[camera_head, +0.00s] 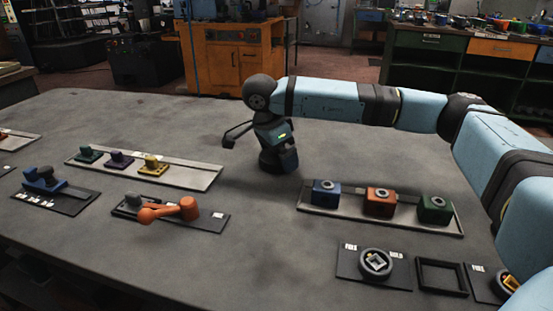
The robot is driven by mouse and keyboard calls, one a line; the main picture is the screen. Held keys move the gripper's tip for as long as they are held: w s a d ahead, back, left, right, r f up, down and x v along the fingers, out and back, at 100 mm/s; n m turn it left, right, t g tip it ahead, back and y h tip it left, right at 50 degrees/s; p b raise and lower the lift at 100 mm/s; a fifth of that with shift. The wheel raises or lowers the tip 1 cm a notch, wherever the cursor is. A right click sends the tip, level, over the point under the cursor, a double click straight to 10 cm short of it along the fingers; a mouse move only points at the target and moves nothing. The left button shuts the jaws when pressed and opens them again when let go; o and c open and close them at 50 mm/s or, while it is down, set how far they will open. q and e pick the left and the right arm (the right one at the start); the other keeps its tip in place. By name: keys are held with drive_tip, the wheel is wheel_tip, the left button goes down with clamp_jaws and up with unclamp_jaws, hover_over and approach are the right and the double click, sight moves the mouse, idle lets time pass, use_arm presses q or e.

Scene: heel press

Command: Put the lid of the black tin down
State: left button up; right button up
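My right arm reaches in from the right edge, and its wrist bends down over the middle of the table. My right gripper (238,134) is at the end of it, with a thin dark finger-like part sticking out to the left. Whether its fingers are apart or closed is unclear. A dark, rounded shape (279,160) sits directly below the wrist, close to the table. I cannot tell if it is the black tin, its lid or part of my gripper. No tin or lid can be clearly made out. My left gripper is not in view.
A strip with blue, orange and green blocks (379,201) stands right of the wrist. Front right are a round knob plate (376,263) and an empty black square frame (442,276). An orange lever (170,211) and a tray of small knobs (202,178) lie left. The table's front middle is clear.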

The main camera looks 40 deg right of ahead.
drive_tip(key=c, duration=0.7)
drive_tip(key=shift+r, duration=0.15)
